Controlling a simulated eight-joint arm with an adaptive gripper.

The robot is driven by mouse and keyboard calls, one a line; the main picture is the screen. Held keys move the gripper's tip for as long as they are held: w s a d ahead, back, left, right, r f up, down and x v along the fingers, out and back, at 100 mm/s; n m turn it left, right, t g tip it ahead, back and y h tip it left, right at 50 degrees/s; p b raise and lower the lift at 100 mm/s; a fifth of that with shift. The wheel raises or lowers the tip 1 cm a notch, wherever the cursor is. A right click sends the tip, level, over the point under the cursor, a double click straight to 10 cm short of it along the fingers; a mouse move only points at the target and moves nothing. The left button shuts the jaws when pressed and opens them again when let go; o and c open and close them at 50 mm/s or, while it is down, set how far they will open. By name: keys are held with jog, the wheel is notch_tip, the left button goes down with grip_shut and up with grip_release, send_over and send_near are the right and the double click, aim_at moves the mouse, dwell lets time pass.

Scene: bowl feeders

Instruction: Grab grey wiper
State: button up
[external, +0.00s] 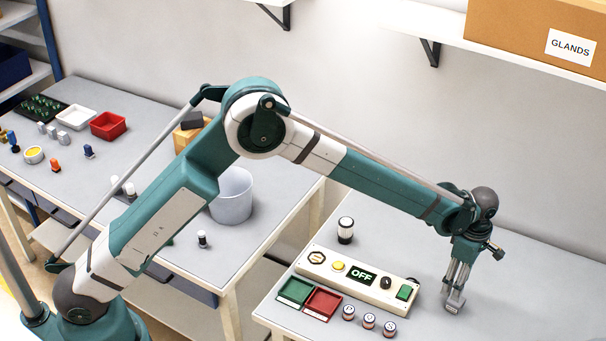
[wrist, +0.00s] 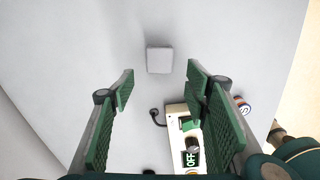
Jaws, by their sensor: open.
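A small light grey block, which looks like the grey wiper (wrist: 159,60), lies on the table in the wrist view, centred just beyond my fingertips. In the external view the wiper (external: 453,304) shows as a small grey shape at the lower end of my gripper (external: 459,278), partly hard to separate from the fingers. My gripper points down over the right table. In the wrist view my gripper (wrist: 158,80) is open, with green ribbed pads on both sides and nothing between them.
A control panel (external: 322,267) reading OFF stands left of my gripper, with green (external: 294,291) and red (external: 322,304) trays before it. Several small jars (external: 369,321) stand in front, and another jar (external: 345,230) stands behind. The table around the wiper is mostly clear.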

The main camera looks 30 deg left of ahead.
aim_at(455, 304)
jog(key=shift+f, duration=1.3)
jog(key=shift+f, duration=2.6)
jog(key=c, duration=0.9)
